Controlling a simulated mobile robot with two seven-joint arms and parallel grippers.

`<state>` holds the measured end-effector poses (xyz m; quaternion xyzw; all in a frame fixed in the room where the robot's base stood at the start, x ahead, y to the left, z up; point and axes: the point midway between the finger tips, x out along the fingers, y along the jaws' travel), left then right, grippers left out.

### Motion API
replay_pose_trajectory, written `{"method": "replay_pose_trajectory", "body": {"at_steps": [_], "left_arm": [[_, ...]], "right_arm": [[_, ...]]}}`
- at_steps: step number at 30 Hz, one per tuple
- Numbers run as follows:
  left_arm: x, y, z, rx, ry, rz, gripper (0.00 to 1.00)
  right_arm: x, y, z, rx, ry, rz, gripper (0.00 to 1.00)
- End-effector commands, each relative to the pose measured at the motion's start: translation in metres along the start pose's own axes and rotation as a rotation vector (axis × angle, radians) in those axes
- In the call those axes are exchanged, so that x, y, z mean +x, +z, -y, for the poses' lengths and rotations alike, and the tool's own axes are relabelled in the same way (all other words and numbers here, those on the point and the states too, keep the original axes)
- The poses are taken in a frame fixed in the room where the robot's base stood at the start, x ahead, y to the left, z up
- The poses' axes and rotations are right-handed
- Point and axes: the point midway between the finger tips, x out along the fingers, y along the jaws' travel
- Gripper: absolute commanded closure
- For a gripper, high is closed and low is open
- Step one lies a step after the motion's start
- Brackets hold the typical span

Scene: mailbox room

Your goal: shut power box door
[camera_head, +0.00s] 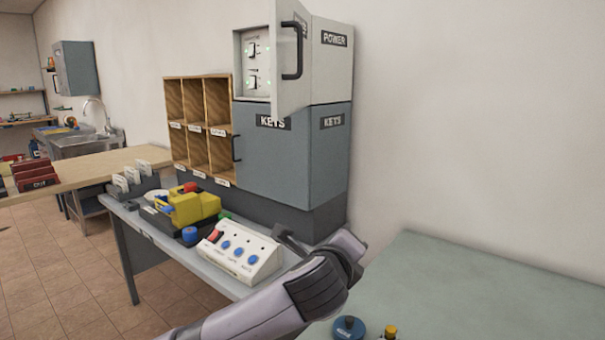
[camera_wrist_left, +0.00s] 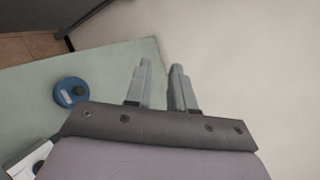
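The power box (camera_head: 333,75) is a light grey cabinet on top of the key cabinet against the wall. Its door (camera_head: 292,97) stands open, swung out toward me from the right side of the opening. A dark handle (camera_head: 299,50) is on the door. Switches and small green lights (camera_head: 252,62) show inside. My left arm reaches in below the boxes; its hand is mostly hidden behind the wrist in the head view. In the left wrist view my left gripper (camera_wrist_left: 161,66) has its fingers apart with nothing between them, well away from the door. My right gripper is not in view.
A blue-grey key cabinet (camera_head: 290,160) and wooden pigeonholes (camera_head: 200,120) stand below and left. A white button panel (camera_head: 240,258) and yellow device (camera_head: 193,208) sit on the desk. A green table (camera_head: 470,290) holds a blue round object (camera_wrist_left: 72,92).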

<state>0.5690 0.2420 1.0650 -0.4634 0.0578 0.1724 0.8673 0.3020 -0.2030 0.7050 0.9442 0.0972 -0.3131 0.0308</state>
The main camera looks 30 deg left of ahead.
Motion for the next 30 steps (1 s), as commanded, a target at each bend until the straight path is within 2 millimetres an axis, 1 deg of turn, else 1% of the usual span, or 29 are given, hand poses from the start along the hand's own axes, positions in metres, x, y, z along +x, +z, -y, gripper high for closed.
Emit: {"method": "replay_pose_trajectory", "body": {"at_steps": [1, 5, 6, 8, 9, 11, 12, 15, 18, 21, 24, 26, 30], "left_arm": [[0.004, 0.021, 0.021, 0.080, -0.035, 0.055, 0.77], [0.008, 0.070, 0.066, 0.293, -0.091, 0.196, 0.77], [0.007, 0.087, 0.080, 0.356, -0.101, 0.244, 0.77], [0.005, 0.112, 0.099, 0.448, -0.108, 0.319, 0.77], [0.003, 0.130, 0.112, 0.509, -0.110, 0.370, 0.77], [-0.002, 0.157, 0.130, 0.594, -0.105, 0.446, 0.77], [-0.006, 0.174, 0.142, 0.648, -0.098, 0.496, 0.77], [-0.018, 0.214, 0.165, 0.760, -0.068, 0.608, 0.77], [-0.030, 0.244, 0.181, 0.841, -0.034, 0.691, 0.77], [-0.037, 0.263, 0.189, 0.889, -0.007, 0.742, 0.77], [-0.040, 0.271, 0.194, 0.911, 0.005, 0.763, 0.77], [-0.038, 0.274, 0.196, 0.916, 0.008, 0.766, 0.77], [-0.028, 0.283, 0.201, 0.914, 0.009, 0.765, 0.77]], "right_arm": [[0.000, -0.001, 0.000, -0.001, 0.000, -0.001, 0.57], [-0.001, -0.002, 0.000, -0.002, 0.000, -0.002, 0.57], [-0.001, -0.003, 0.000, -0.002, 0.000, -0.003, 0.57], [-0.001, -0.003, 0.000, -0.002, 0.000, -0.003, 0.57], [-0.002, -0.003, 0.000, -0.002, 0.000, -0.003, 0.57], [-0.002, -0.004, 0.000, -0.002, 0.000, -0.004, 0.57], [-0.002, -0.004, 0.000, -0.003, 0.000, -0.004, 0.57], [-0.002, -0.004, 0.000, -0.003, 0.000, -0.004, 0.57], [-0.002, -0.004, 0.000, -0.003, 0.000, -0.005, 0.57], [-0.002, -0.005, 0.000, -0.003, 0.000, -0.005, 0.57], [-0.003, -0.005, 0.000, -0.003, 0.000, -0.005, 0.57], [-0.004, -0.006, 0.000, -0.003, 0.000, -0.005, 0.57], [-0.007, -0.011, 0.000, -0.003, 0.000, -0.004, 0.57]]}}
